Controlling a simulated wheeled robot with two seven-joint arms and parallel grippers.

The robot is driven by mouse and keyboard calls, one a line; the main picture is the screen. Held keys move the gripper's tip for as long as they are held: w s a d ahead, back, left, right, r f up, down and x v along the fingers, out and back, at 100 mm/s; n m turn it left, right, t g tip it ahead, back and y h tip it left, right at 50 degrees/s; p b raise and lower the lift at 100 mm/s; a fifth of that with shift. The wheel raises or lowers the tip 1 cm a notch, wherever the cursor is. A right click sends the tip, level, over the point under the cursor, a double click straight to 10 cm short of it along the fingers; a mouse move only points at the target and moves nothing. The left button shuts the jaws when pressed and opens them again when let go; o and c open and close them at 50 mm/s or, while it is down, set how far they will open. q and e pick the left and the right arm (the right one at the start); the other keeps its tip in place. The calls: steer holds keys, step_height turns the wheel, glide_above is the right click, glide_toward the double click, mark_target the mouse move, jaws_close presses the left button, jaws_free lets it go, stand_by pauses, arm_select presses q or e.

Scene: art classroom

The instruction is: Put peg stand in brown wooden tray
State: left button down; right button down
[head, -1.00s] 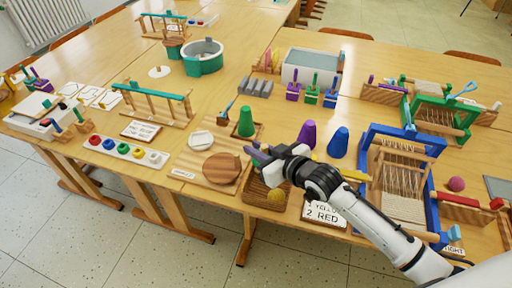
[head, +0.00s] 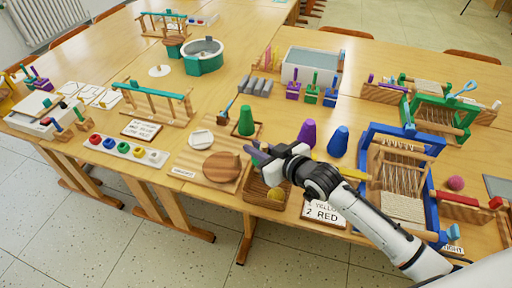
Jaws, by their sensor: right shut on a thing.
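The brown wooden tray (head: 283,204) is at the front table edge, with a yellow ball (head: 275,194) in it. My right gripper (head: 260,157) is above the tray's back left part, shut on the peg stand. The stand is mostly hidden by the gripper; a small purple part (head: 255,155) shows at the fingertips. I cannot tell whether it touches the tray. My left gripper is out of view.
A wooden board with a round brown disc (head: 222,167) lies left of the tray. Green (head: 246,122), purple (head: 307,133) and blue (head: 338,141) cones stand behind. A sign (head: 323,212) and a blue loom (head: 430,205) are to the right.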

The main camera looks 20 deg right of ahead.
steer(key=shift+f, duration=0.1)
steer(key=shift+f+b, duration=0.5)
steer(key=shift+f, duration=0.3)
steer(key=shift+p, duration=0.3)
stand_by(0.5)
steer(key=shift+f, duration=0.1)
stand_by(0.4)
steer(key=shift+f+b, duration=0.75)
steer(key=shift+f, duration=0.35)
stand_by(0.5)
steer(key=shift+s+f, duration=0.1)
steer(key=shift+f, duration=0.3)
stand_by(0.4)
